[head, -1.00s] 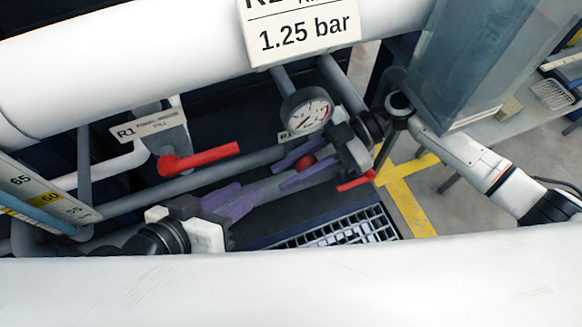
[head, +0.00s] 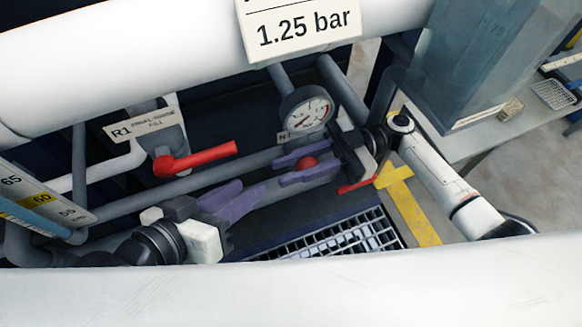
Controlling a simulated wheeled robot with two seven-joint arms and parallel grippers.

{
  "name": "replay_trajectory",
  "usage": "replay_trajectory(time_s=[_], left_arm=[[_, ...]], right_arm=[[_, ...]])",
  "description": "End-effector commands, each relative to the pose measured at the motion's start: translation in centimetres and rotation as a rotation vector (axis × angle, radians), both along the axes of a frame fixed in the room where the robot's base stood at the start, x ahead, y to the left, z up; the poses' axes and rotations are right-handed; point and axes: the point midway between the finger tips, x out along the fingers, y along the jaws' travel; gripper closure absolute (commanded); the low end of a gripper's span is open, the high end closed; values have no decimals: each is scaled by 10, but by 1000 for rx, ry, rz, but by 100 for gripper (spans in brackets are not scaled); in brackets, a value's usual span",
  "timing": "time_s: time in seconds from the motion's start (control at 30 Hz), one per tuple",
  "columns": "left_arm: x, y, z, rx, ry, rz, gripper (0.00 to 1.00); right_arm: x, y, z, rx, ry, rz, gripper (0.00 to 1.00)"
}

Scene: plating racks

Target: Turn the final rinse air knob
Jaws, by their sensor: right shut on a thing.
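A small round red knob (head: 306,163) sits on the pipework below a round pressure gauge (head: 307,108). My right gripper (head: 298,168) comes in from the right, and its purple fingers are shut on the red knob, one on each side. The gauge's needle is too small to read exactly. A white sign (head: 300,25) above reads "1.25 bar"; its upper text is cut off. My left gripper (head: 250,190) is at lower left, its purple fingers apart, pointing toward the knob with nothing between them.
A red lever (head: 195,158) is on the R1 valve at left, beside a label (head: 145,125). Another red lever (head: 358,184) is just below my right gripper. Large white pipes cross above and below. A floor grating (head: 350,232) lies beneath. A translucent tank (head: 480,65) stands at right.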

Motion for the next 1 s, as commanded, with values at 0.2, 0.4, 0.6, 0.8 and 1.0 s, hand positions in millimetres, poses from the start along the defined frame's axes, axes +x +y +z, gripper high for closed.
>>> replay_trajectory(time_s=[0.2,0.4,0.6,0.8,1.0], left_arm=[[0,0,-1,1,2,-1,70],[-1,0,-3,2,6,-1,70],[-1,0,-4,3,8,-1,70],[-1,0,-4,3,8,0,70],[-1,0,-4,3,8,0,70]], right_arm=[[1,-2,4,119,42,-2,100],[1,-4,5,175,59,-1,100],[1,-5,6,193,65,0,100],[1,-5,6,193,65,0,100],[1,-5,6,193,64,0,70]])
